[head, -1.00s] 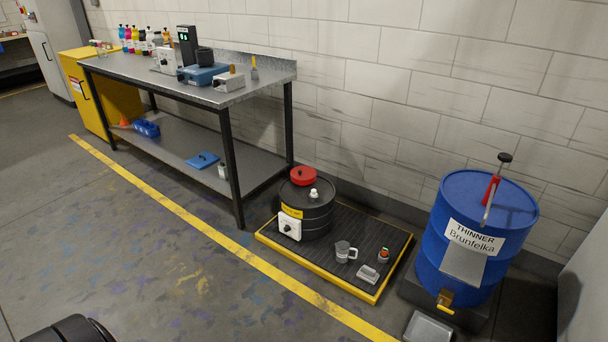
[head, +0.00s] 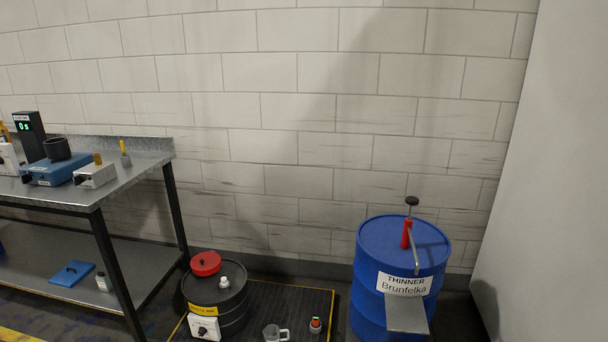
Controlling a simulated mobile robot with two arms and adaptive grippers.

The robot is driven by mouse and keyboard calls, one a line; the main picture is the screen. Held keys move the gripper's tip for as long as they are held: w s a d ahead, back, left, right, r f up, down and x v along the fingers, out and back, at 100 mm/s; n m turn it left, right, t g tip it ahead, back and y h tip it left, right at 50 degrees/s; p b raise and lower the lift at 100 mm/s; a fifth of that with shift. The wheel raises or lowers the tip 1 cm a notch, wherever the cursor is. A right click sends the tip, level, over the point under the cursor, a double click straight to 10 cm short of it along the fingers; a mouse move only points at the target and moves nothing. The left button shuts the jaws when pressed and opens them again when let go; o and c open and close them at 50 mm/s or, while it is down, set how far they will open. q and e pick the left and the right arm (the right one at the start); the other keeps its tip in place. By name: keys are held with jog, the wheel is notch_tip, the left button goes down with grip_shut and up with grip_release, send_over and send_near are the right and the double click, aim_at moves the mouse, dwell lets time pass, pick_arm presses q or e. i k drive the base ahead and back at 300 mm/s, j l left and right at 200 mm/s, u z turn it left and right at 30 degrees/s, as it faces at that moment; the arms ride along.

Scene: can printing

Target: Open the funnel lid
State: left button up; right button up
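A red round lid (head: 206,263) sits on top of the black drum (head: 232,314), toward its back left; it looks closed, and any funnel under it is hidden. A white cap (head: 225,282) stands beside the red lid on the drum top. The drum bears a yellow label and a white box with a black knob (head: 205,328). Neither of my grippers shows in the head view.
The drum stands on a dark spill tray (head: 290,295) with a yellow rim, with a clear mug (head: 273,333) and a small bottle (head: 315,325). A blue thinner barrel (head: 372,270) stands right. A metal workbench (head: 140,170) stands left, close to the drum.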

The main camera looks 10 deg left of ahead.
aim_at(206, 261)
jog(key=i+j, duration=0.1)
jog(key=j, duration=0.35)
jog(key=i+j, duration=0.1)
jog(key=j, duration=0.35)
jog(key=i+j, duration=0.15)
jog(key=j, duration=0.3)
jog(key=i+j, duration=0.1)
jog(key=j, duration=0.35)
jog(key=i+j, duration=0.1)
jog(key=j, duration=0.3)
jog(key=i+j, duration=0.1)
jog(key=j, duration=0.35)
jog(key=i+j, duration=0.1)
jog(key=j, duration=0.35)
jog(key=z, duration=0.05)
